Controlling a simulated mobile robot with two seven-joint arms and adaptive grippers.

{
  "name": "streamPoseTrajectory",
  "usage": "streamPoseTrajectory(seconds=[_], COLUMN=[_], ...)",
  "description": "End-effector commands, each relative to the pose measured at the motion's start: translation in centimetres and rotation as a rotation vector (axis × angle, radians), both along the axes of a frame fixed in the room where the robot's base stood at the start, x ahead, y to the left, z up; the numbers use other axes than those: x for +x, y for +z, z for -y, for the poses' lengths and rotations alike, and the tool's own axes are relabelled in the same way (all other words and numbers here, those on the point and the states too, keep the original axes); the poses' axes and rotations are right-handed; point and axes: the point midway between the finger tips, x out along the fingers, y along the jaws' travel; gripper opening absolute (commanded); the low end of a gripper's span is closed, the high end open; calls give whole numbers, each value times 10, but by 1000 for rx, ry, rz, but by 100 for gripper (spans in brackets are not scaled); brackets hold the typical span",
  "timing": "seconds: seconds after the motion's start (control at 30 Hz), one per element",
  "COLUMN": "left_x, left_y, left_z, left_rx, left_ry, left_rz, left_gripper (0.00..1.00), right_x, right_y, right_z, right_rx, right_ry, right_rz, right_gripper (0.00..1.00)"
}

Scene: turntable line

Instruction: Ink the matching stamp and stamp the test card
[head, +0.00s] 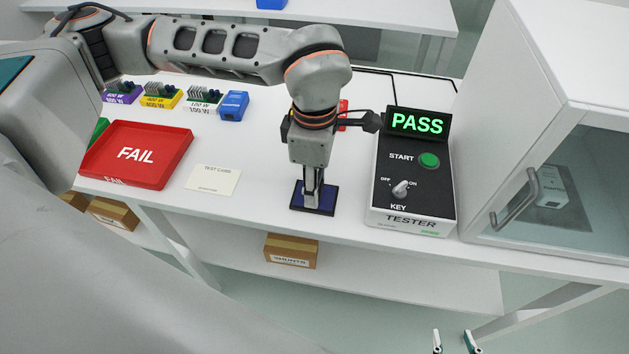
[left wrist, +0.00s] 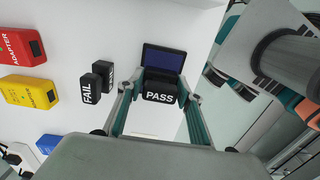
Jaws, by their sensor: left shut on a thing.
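My left gripper (head: 312,198) is over the dark blue ink pad (head: 328,208) on the table. In the left wrist view the left gripper (left wrist: 161,94) is shut on the black PASS stamp (left wrist: 159,97), which overlaps the near part of the ink pad (left wrist: 163,60). I cannot tell whether the stamp touches the pad. My right gripper (head: 455,343) is open and empty at the bottom edge.
A black FAIL stamp (left wrist: 90,88) stands beside another black stamp (left wrist: 104,70). The red FAIL tray (head: 137,155) is left of the card. Several coloured adapters, including a blue one (head: 234,105), stand at the back. A white glass-doored cabinet (head: 545,130) bounds the right.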

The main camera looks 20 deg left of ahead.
Motion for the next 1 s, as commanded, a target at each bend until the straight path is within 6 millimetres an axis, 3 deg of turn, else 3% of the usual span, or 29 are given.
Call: streamPoseTrajectory(seconds=[0.37,1.0], left_x=[-1,0], left_y=[1,48], left_z=[0,0], left_rx=[2,1], left_ry=[-1,0], left_rz=[-4,2], left_gripper=[22,22], right_x=[1,18], right_y=[3,46], right_z=[0,0], right_rx=[1,0], right_ry=[0,0], right_rz=[4,52], right_gripper=[40,40])
